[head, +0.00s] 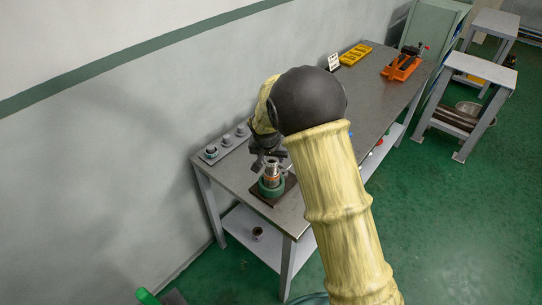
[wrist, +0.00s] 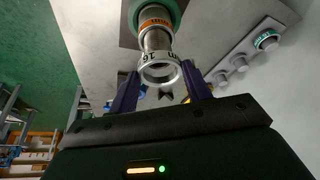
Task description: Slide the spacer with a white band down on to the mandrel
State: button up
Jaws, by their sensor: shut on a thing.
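The spacer with a white band (wrist: 160,66) is a short metal ring with dark lettering on its white band. In the wrist view my gripper (wrist: 160,84) has one finger on each side of it and is shut on it. Beyond the ring, in line with it, is a metal cylinder with an orange band (wrist: 157,24), above a green base (wrist: 178,9). I cannot tell whether the ring is around the mandrel or just off its end. In the head view my gripper (head: 266,160) is over the green base (head: 267,190), and the orange band (head: 271,179) shows just above it.
A grey strip (head: 228,143) with several posts lies by the wall; one carries a teal-banded ring (head: 211,152). An orange vise (head: 402,66) and a yellow tray (head: 355,54) stand at the bench's far end. A small ring (head: 257,233) lies on the lower shelf.

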aim_at(271, 166)
jog(key=shift+f+b, duration=1.75)
jog(key=shift+f, duration=0.6)
jog(key=o, duration=1)
jog(key=shift+o, duration=0.2)
jog(key=d+b+v, duration=0.1)
jog(key=v, duration=1.6)
jog(key=shift+a+r, duration=0.2)
jog(key=shift+a, duration=0.3)
jog(key=shift+s, duration=0.1)
